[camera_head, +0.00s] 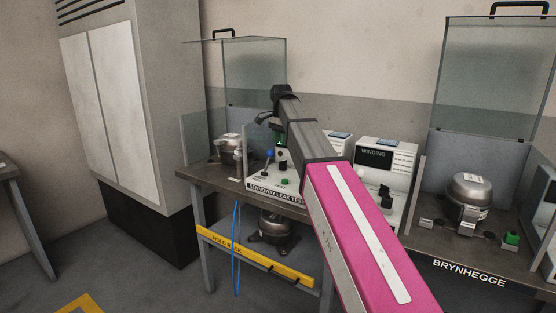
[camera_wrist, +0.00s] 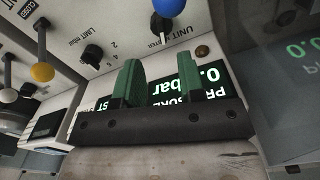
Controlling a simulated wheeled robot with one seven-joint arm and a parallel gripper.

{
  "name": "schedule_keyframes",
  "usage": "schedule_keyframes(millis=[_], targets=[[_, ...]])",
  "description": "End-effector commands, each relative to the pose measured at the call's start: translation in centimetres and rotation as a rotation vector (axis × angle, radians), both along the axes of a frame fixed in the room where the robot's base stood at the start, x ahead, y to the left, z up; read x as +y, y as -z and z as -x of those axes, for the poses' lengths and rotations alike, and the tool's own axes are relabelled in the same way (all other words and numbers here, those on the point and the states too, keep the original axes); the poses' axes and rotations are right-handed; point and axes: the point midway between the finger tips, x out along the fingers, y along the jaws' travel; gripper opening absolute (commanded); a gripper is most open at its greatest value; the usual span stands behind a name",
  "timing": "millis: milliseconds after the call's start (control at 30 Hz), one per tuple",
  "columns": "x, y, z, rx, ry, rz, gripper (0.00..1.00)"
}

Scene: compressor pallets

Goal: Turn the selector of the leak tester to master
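The leak tester (camera_head: 262,182) stands on the bench, with its name strip along the front edge. In the wrist view its panel (camera_wrist: 125,22) shows upside down. The blue ball also shows in the head view (camera_head: 269,153). A black knob (camera_wrist: 92,53) is marked LIMIT mbar. My gripper (camera_wrist: 156,62) has green fingers, apart with nothing between them. They are over the green-lit pressure display (camera_wrist: 205,92), short of the blue-ball lever in the picture.
Levers with white (camera_wrist: 41,72) and yellow (camera_wrist: 8,96) balls stand at the left of the wrist view. A compressor (camera_head: 230,148) is left of the tester and a WINDING tester (camera_head: 388,158) right. Clear guards (camera_head: 255,75) rise behind. A yellow bar (camera_head: 255,257) crosses below.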

Motion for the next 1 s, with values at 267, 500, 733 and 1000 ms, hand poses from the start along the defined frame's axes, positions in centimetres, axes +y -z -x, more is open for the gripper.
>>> schedule_keyframes(millis=[267,500,733,1000], targets=[[0.0,5.2,0.1,0.001,0.000,0.001,0.36],[0.0,7.9,0.0,-0.001,0.000,0.001,0.36],[0.0,8.7,0.0,-0.002,0.000,0.001,0.36],[0.0,8.7,0.0,-0.002,0.000,0.001,0.13]])
